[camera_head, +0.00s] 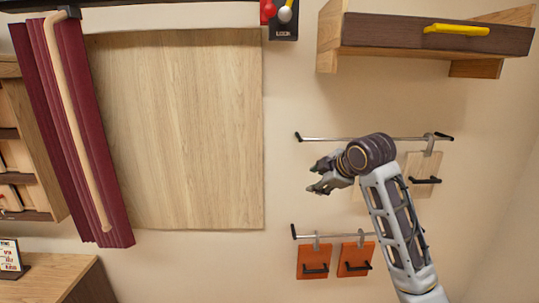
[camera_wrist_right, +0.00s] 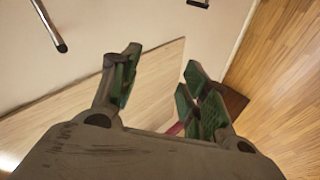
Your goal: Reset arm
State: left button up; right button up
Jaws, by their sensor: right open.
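My right arm comes up from the lower right in the head view. Its gripper (camera_head: 318,177) points left, in front of the wall between the two rails. In the right wrist view the gripper (camera_wrist_right: 158,90) is open, with its green-padded fingers apart and nothing between them. My left gripper does not show in either view.
A wooden wall panel (camera_head: 185,130) and a maroon curtain (camera_head: 75,120) stand to the left. An upper rail (camera_head: 330,138) holds a light board (camera_head: 424,165). A lower rail (camera_head: 340,235) carries orange boards (camera_head: 313,258). A shelf with a yellow handle (camera_head: 457,29) is above.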

jog(key=s+d+f+m+g+h, duration=0.1)
jog(key=s+f+m, duration=0.35)
jog(key=f, duration=0.75)
jog(key=s+d+f+m+g, duration=0.1)
jog(key=s+f+m+g, duration=0.1)
jog(key=s+f, duration=0.75)
jog(key=s+d+f+m+g+h, duration=0.1)
jog(key=s+d+f+m, duration=0.25)
jog(key=s+f, duration=0.6)
jog(key=s+d+f+m+g+h, duration=0.15)
jog(key=s+f+m, duration=0.25)
jog(key=s+f, duration=0.55)
jog(key=s+f+g+b, duration=0.1)
jog(key=s+f, duration=0.1)
jog(key=f, duration=1.5)
jog(key=s+f+g+b, duration=0.1)
jog(key=s+f, duration=0.1)
jog(key=f, duration=1.5)
jog(key=s+d+f+b, duration=0.1)
jog(key=s+d+f, duration=0.1)
jog(key=s+f, duration=0.8)
jog(key=s+d+f+b, duration=0.1)
jog(key=s+d+f, duration=0.2)
jog(key=s+f, duration=0.8)
jog(key=shift+s+f+g, duration=0.15)
jog(key=shift+s+g, duration=0.3)
jog(key=shift+s, duration=0.2)
